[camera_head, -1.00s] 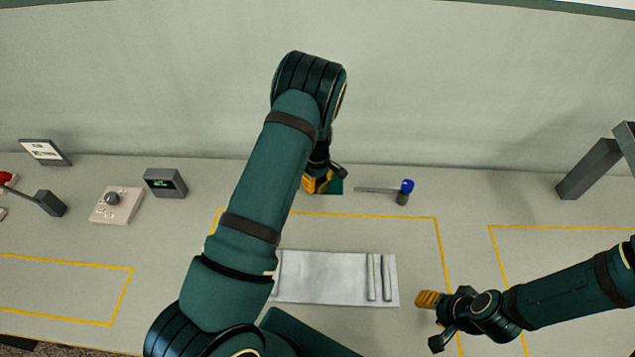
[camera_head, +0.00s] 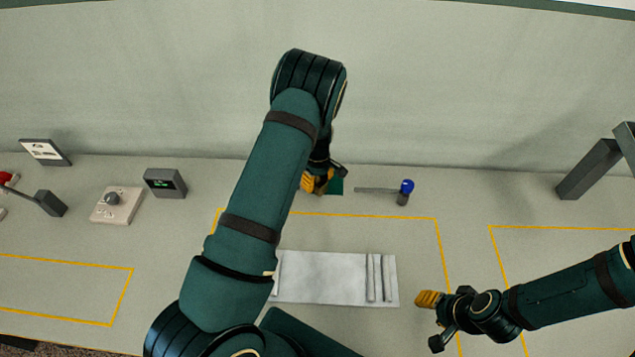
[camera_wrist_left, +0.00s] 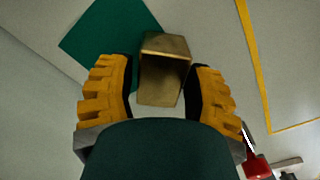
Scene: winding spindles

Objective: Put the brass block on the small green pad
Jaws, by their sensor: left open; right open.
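My left gripper (camera_head: 316,183) is at the back of the table, beside the small green pad (camera_head: 336,186). In the left wrist view its yellow fingers are open, one on each side of the brass block (camera_wrist_left: 163,70), with narrow gaps. The block overlaps the lower right part of the green pad (camera_wrist_left: 105,40) in that view; I cannot tell whether its base rests on the pad. The block is hidden in the head view. My right gripper (camera_head: 428,299) is open and empty over the table at the front right.
A silver plate (camera_head: 325,277) with raised bars lies in the middle of the table. A blue-knobbed post (camera_head: 405,192) stands right of the pad. A small display box (camera_head: 165,183) and a knob panel (camera_head: 117,205) stand left. A grey bracket (camera_head: 590,168) stands far right.

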